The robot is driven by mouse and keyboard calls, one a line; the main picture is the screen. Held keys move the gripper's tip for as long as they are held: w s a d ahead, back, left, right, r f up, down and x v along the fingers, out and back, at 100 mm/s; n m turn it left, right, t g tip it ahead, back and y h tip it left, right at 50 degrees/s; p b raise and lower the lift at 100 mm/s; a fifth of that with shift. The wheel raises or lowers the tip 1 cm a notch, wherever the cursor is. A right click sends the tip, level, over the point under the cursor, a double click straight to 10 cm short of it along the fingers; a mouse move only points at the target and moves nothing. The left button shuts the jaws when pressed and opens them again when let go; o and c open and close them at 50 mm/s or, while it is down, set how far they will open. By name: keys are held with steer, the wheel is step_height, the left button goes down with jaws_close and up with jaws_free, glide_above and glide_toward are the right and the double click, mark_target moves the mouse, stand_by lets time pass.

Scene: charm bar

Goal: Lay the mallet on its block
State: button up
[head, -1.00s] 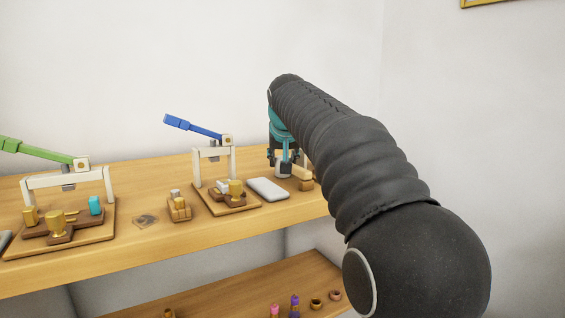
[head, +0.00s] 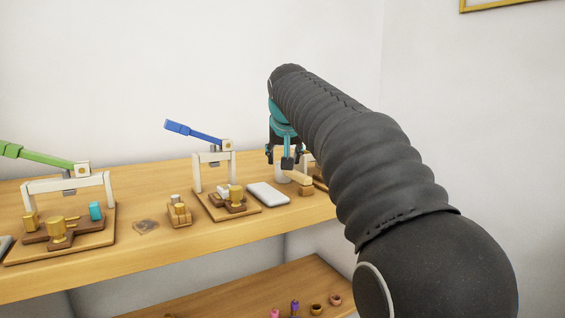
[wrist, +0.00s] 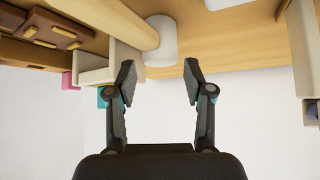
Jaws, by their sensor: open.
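The mallet has a pale, white cylinder head (head: 282,177) and a light wooden handle (head: 297,174). It is at the right end of the upper shelf. The handle slants over a small wooden block (head: 306,189); I cannot tell whether they touch. My gripper (head: 278,160) is open and empty, just above the mallet head. In the wrist view my gripper (wrist: 158,75) has its fingers wide apart, with the mallet head (wrist: 161,42) beyond them and the handle (wrist: 120,22) running to the upper left. My arm hides part of the shelf's right end.
A white pad (head: 268,194) lies left of the mallet. Further left stand a press with a blue lever (head: 195,132), a small wooden holder (head: 179,212) and a press with a green lever (head: 40,154). A lower shelf (head: 240,290) holds several small items. The wall is close behind.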

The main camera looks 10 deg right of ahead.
steer(key=v, duration=0.8)
steer(key=shift+p, duration=0.35)
steer(key=shift+s+r, duration=0.1)
steer(key=shift+s, duration=0.05)
steer(key=s+f+n+g+y, duration=0.1)
steer(key=s+f+g, duration=0.2)
steer(key=s+f, duration=2.9)
steer(key=shift+d+n, duration=0.3)
steer(key=shift+d, duration=0.2)
steer(key=shift+s, duration=0.15)
steer(key=shift+r, duration=0.1)
